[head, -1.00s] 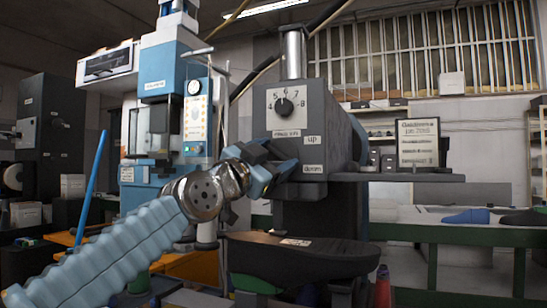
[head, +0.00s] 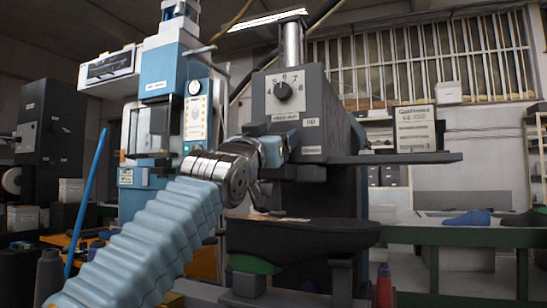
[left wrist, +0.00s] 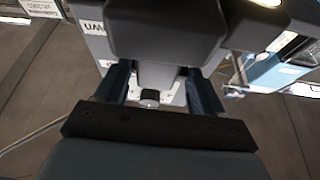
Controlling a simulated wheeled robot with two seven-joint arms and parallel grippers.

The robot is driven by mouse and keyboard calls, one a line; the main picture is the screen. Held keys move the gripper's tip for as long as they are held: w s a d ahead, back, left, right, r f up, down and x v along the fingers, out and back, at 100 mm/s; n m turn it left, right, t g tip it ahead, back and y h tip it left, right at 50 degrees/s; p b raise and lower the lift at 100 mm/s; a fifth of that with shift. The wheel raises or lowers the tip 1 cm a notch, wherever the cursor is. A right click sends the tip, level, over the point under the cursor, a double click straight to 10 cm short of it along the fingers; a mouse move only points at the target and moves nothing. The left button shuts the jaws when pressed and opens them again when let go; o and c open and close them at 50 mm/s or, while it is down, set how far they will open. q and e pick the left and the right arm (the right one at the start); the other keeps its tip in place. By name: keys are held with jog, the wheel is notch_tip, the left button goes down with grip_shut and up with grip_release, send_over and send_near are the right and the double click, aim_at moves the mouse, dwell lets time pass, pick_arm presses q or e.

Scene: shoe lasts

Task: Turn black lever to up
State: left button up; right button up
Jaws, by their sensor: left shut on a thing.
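The grey machine head (head: 310,105) carries a dial and labels on its front, the one reading "up" (head: 312,122) above another that is blurred. My left gripper (head: 268,146) is at the left part of this front, beside the labels. My right gripper is out of view.
A black padded arm (head: 300,235) of the machine juts out below the gripper. A grey shelf (head: 400,158) sticks out to the right with a sign (head: 415,130) on it. A blue machine (head: 165,120) stands behind at left.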

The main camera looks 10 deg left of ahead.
pick_arm(q)
jog(key=shift+d+f+n+y+b, duration=0.2)
jog(key=shift+f+n+y+b, duration=0.1)
jog(key=shift+n, duration=0.4)
jog(key=n, duration=0.1)
jog(key=n+y, duration=0.1)
jog(key=shift+r+n+y, duration=0.2)
jog(key=shift+n+y, duration=0.1)
jog(key=shift+n, duration=0.1)
jog(key=n+y, duration=0.1)
jog(key=n, duration=0.2)
jog(key=shift+r+y, duration=0.15)
jog(key=shift+y, duration=0.15)
jog(key=shift+n+g+y, duration=0.3)
jog(key=shift+n+y, duration=0.5)
jog(key=shift+n, duration=0.9)
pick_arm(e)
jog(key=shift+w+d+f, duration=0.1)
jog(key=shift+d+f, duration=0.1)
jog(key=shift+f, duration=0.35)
pick_arm(q)
jog(key=shift+n, duration=0.3)
jog(key=o, duration=0.8)
jog(key=shift+c, duration=0.2)
